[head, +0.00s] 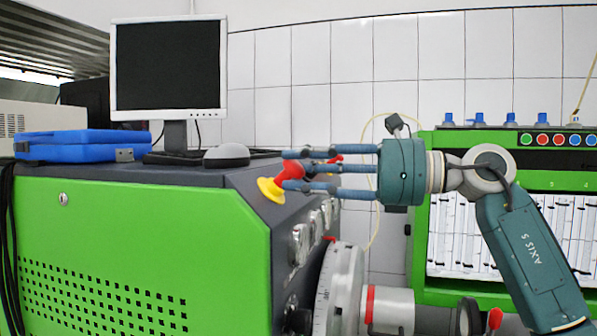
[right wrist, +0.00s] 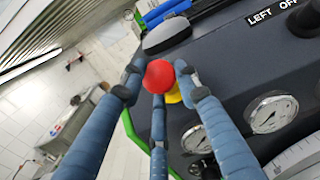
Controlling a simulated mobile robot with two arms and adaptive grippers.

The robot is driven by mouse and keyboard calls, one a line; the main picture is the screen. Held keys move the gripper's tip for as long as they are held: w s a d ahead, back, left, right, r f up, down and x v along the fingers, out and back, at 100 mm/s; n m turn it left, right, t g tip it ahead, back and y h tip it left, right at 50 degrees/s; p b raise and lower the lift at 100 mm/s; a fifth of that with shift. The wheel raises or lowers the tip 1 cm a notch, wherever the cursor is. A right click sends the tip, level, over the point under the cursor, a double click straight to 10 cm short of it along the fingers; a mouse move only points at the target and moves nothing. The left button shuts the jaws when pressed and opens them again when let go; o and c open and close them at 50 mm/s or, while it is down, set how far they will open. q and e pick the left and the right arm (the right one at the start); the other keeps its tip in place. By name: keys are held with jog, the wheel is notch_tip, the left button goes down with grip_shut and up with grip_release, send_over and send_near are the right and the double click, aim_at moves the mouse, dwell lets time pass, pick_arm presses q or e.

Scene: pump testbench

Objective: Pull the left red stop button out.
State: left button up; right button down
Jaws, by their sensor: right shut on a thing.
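The left red stop button (head: 288,171) sits on a yellow collar (head: 271,190) on the sloped dark panel of the green testbench. Its round red head also shows in the right wrist view (right wrist: 160,75). My right gripper (head: 296,169) comes in from the right, and its blue-grey fingers are shut around the red head. In the right wrist view the fingertips (right wrist: 158,77) lie around the head. From these frames I cannot tell whether the button is pushed in or out. Another red piece (head: 335,159) shows partly behind the fingers. My left gripper is not in view.
Round gauges (head: 299,245) and a large dial wheel (head: 338,290) lie below the button. A grey mouse (head: 227,155), a monitor (head: 168,68) and a blue case (head: 80,145) stand on the bench top. A green cabinet (head: 421,200) stands at right.

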jog(key=c, duration=1.5)
grip_release()
jog(key=shift+r, duration=0.1)
jog(key=shift+c, duration=0.2)
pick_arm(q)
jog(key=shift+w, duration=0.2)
pick_arm(e)
jog(key=v, duration=1.2)
jog(key=shift+d, duration=0.2)
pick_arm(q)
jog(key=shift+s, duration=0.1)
